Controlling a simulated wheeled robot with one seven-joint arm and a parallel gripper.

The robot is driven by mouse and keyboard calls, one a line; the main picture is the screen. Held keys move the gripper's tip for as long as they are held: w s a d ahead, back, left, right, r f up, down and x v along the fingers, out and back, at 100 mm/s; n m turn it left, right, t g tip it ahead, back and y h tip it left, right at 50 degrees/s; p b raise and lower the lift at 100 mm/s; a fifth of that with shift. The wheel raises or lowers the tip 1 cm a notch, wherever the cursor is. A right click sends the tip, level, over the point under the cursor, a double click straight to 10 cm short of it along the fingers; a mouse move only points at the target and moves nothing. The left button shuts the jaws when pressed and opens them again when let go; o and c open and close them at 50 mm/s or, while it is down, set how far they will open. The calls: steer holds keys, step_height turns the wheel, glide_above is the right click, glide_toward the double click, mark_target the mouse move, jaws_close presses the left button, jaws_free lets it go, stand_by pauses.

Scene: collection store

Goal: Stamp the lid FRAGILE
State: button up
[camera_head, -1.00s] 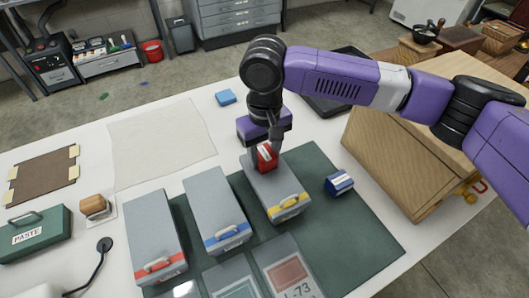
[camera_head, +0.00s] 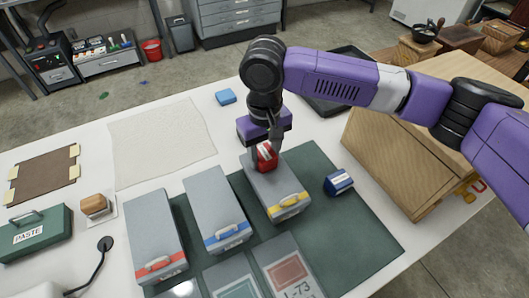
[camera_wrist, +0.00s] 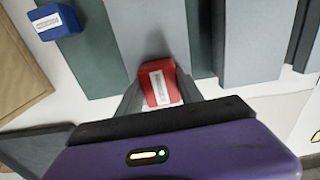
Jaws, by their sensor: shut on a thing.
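My gripper (camera_head: 270,144) is shut on a red stamp (camera_head: 266,156) with a white label. The stamp sits at the far end of the lid of the grey box with the yellow band (camera_head: 278,193). It looks to be on or just above the lid; I cannot tell if it touches. In the wrist view the red stamp (camera_wrist: 160,85) is between the two fingers, over the grey lid (camera_wrist: 150,30). A blue stamp with a white label (camera_head: 339,182) lies on the green mat to the right; it also shows in the wrist view (camera_wrist: 55,22). Any print under the stamp is hidden.
Grey boxes with a blue band (camera_head: 215,207) and a red band (camera_head: 154,237) stand to the left on the green mat (camera_head: 345,235). A wooden cabinet (camera_head: 410,150) stands close on the right. A wooden-handled block (camera_head: 94,205) and a green PASTE box (camera_head: 36,232) are at left.

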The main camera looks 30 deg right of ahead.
steer(key=shift+r+p, duration=3.55)
steer(key=shift+p, duration=0.05)
steer(key=shift+f, duration=0.2)
